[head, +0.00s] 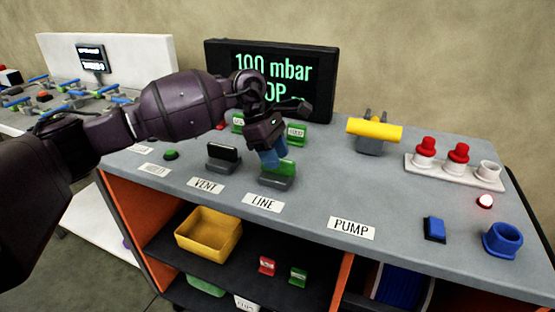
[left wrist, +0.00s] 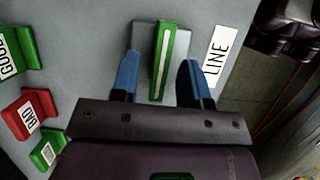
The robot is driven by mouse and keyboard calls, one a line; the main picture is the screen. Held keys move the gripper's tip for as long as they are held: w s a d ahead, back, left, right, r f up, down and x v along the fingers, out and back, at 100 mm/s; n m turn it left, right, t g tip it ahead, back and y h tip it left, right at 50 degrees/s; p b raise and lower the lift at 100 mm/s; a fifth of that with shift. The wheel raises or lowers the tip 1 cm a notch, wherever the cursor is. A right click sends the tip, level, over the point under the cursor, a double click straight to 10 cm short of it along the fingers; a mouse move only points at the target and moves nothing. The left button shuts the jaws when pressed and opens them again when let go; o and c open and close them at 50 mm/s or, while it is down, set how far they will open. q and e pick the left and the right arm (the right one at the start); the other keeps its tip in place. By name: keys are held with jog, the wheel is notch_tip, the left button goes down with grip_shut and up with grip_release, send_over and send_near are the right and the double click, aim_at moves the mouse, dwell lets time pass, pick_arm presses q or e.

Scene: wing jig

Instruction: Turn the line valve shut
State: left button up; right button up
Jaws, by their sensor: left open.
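The line valve (head: 284,168) is a green handle on a grey base, behind the LINE label (head: 263,203). In the left wrist view the green handle (left wrist: 161,50) has a pale strip along its top and lies roughly parallel to the LINE label (left wrist: 215,56). My left gripper (head: 271,157) is over the valve, its blue fingertips pointing down. In the left wrist view the open fingers (left wrist: 160,78) stand on either side of the handle, with a gap on each side. My right gripper is not in view.
The black-handled vent valve (head: 222,154) stands left of the line valve. A display (head: 319,65) reads 100 mbar; its second line is partly hidden. Green GOOD (head: 297,133) and red BAD (left wrist: 32,110) tags stand nearby. A yellow-handled part (head: 374,129) is farther right.

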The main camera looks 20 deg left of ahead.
pick_arm(q)
jog(key=v, duration=0.9)
jog(key=shift+p, duration=0.35)
jog(key=shift+s, duration=0.1)
